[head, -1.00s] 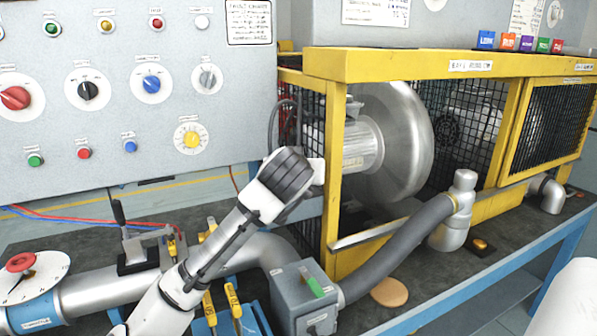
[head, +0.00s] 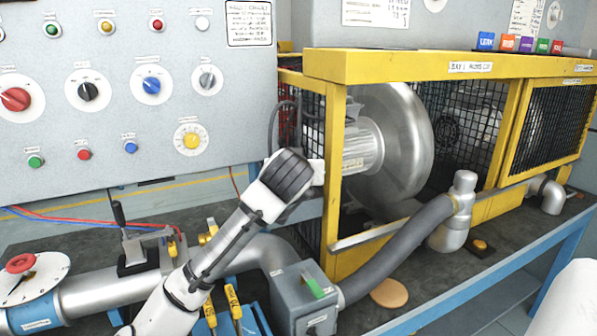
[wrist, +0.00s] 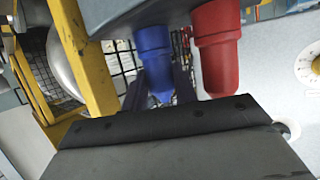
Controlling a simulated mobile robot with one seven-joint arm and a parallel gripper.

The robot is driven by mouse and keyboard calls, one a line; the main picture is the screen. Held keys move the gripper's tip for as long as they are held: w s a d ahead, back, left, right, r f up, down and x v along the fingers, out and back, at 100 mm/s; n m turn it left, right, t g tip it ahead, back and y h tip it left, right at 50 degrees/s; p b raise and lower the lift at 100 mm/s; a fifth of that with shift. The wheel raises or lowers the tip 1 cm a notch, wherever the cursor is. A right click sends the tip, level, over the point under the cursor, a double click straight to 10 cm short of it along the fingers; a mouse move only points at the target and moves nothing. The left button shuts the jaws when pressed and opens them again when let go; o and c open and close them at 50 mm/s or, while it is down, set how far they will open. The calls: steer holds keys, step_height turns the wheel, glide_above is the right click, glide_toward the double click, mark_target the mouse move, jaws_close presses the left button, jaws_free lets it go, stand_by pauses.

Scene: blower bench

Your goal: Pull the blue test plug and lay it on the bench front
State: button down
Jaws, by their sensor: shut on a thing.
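The blue test plug (wrist: 153,55) shows in the wrist view, its narrow end pointing toward my wrist and its wide end against a grey housing (wrist: 120,12). I cannot tell how deep it sits there. My gripper (wrist: 158,88) is shut on the blue plug, with dark fingers on both sides of it. In the head view my gripper (head: 316,172) is by the yellow cage's left post, mostly behind my wrist, and the blue plug is hidden. The bench front (head: 420,310) is the strip along the near edge.
A red plug (wrist: 217,50) stands close to the right of the blue one. The yellow cage (head: 335,150) is just right of my gripper. A grey hose (head: 400,245), a grey box with a green switch (head: 303,298) and a tan disc (head: 389,293) occupy the bench below.

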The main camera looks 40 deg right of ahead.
steer(key=shift+r+p, duration=0.55)
steer(key=shift+r, duration=0.1)
steer(key=shift+r+p, duration=1.6)
steer(key=shift+r, duration=0.3)
